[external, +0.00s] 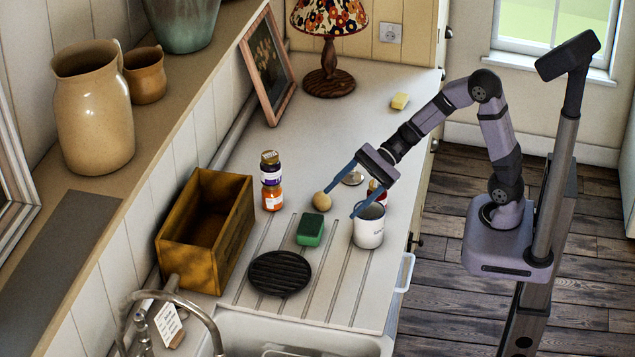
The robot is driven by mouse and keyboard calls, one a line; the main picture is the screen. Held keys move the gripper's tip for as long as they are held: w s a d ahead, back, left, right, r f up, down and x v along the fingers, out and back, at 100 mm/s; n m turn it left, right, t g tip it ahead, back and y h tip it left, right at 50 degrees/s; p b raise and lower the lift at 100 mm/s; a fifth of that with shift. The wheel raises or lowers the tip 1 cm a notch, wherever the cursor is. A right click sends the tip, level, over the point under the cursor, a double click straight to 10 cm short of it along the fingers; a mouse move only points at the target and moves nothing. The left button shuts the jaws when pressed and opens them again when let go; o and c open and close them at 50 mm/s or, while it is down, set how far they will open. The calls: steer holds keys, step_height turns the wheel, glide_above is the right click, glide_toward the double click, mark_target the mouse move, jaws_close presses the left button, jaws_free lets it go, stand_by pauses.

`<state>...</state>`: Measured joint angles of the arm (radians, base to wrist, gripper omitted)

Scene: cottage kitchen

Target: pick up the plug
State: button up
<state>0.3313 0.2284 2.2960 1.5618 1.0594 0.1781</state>
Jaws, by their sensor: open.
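A small round metallic disc (353,178), which looks like the plug, lies on the pale worktop. It shows partly between and behind the fingers of my gripper (340,204). My gripper comes in from the right with its two blue fingers spread wide and pointing down to the left. I see nothing held between them. The fingertips are near a round tan ball or egg (321,201) and the rim of a white mug (368,229). I cannot tell from this single view how high the fingers are above the worktop.
A wooden box (205,231) is at left, the sink (300,333) in front. The worktop towards the lamp (329,80) is mostly clear.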

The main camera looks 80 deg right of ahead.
steer(key=w+d+r+m+t+h, duration=0.1)
steer(key=w+d+m+t, duration=0.15)
steer(key=d, duration=0.25)
steer(key=m+h+b, duration=0.1)
steer(key=m+h, duration=0.7)
steer(key=m, duration=0.4)
glide_toward(352, 174)
steer(key=shift+w+d+f, duration=0.3)
steer(key=shift+w+f, duration=0.05)
steer(key=shift+w, duration=0.2)
steer(key=shift+w+d+f, duration=0.3)
steer(key=shift+w+d, duration=0.05)
steer(key=shift+w, duration=0.2)
steer(key=shift+a+p+x, duration=0.15)
steer(key=shift+p+x, duration=0.4)
steer(key=shift+x, duration=1.3)
steer(key=shift+a+p+x, duration=0.1)
steer(key=shift+p+x, duration=0.4)
steer(key=shift+x, duration=1.3)
steer(key=shift+r, duration=0.15)
steer(key=c, duration=1.3)
